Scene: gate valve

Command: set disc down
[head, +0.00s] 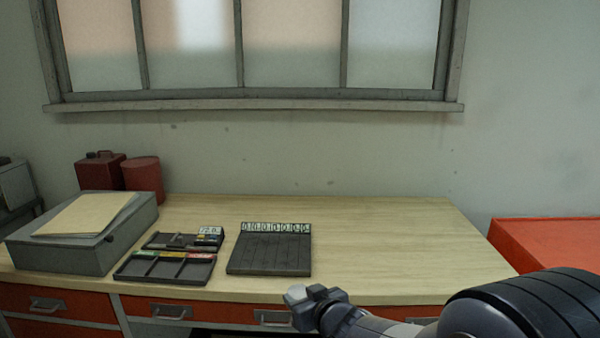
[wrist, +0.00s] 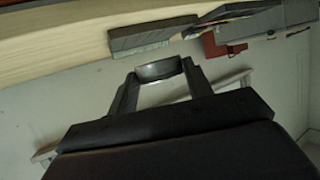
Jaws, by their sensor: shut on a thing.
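The disc (wrist: 158,70) is a grey piece seen almost edge-on between my two fingertips in the wrist view. My gripper (wrist: 157,75) is shut on it. In the head view my gripper (head: 315,297) is low in the picture, in front of the workbench's front edge. A pale grey piece at its tip looks like the disc (head: 296,294). The dark grooved board (head: 268,258) with a row of marked labels lies on the workbench, behind and left of my gripper. The divided tray (head: 165,268) with green, yellow and red labels is further left.
A small dark tray with a display (head: 183,241) lies behind the divided tray. A grey box (head: 75,245) with a folder and red canisters (head: 142,180) stand at the left. The wooden bench top (head: 390,245) is clear on the right. A red surface (head: 550,243) adjoins it.

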